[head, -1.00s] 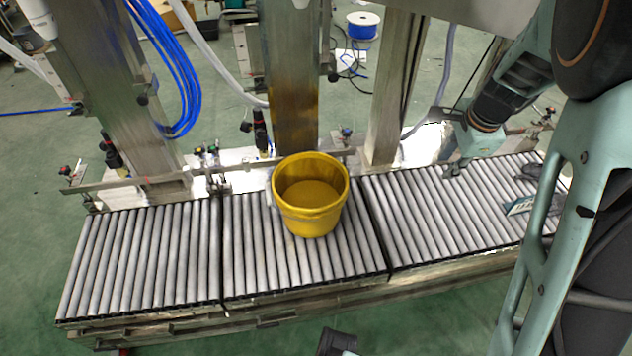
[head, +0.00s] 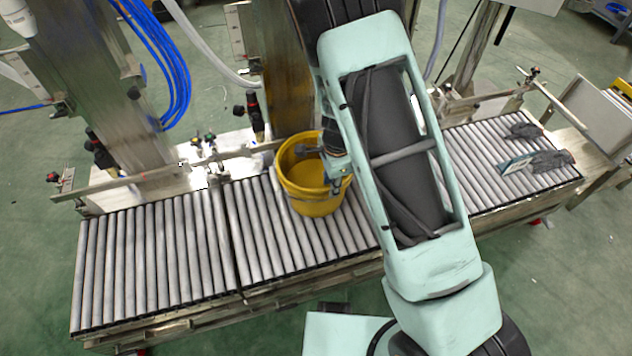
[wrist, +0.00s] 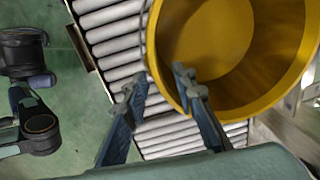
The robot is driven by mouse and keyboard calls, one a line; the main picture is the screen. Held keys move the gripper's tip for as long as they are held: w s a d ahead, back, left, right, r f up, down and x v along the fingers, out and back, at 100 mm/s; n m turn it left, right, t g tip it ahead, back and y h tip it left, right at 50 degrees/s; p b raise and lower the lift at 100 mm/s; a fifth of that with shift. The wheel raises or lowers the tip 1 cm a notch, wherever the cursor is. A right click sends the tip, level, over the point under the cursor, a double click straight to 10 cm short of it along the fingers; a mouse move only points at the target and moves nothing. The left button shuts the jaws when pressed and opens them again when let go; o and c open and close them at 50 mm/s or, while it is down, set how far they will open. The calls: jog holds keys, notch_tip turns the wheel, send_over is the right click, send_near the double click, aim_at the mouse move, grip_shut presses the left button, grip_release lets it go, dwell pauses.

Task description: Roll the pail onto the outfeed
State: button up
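The yellow pail (head: 312,203) stands upright and open-topped on the middle section of the roller conveyor (head: 262,235). Its inside looks empty apart from a yellow bottom. My gripper (head: 336,180) is at the pail's right-hand rim in the head view. In the wrist view my gripper (wrist: 160,82) has its fingers apart, one overlapping the pail's (wrist: 262,98) opening and the other outside the rim. Whether either finger touches the wall is unclear. Which end section is the outfeed cannot be told. My arm hides the joint between the middle and right sections.
The left rollers (head: 150,262) are bare. Dark gloves (head: 550,160) and a flat card (head: 516,165) lie on the right section. A rail (head: 130,181) and steel posts line the conveyor's far side. Blue hoses (head: 172,80) hang at the back left.

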aim_at(327, 208)
jog(key=shift+s+a+f, duration=0.1)
jog(key=shift+a+f, duration=0.05)
jog(key=shift+f, duration=0.15)
jog(key=f+b, duration=0.1)
jog(key=f, duration=0.2)
jog(key=f+b, duration=0.1)
jog(key=f, duration=0.3)
jog(key=w+f+b, duration=0.1)
jog(key=f, duration=0.2)
jog(key=shift+a+f+b, duration=0.2)
jog(key=shift+b, duration=0.1)
grip_shut()
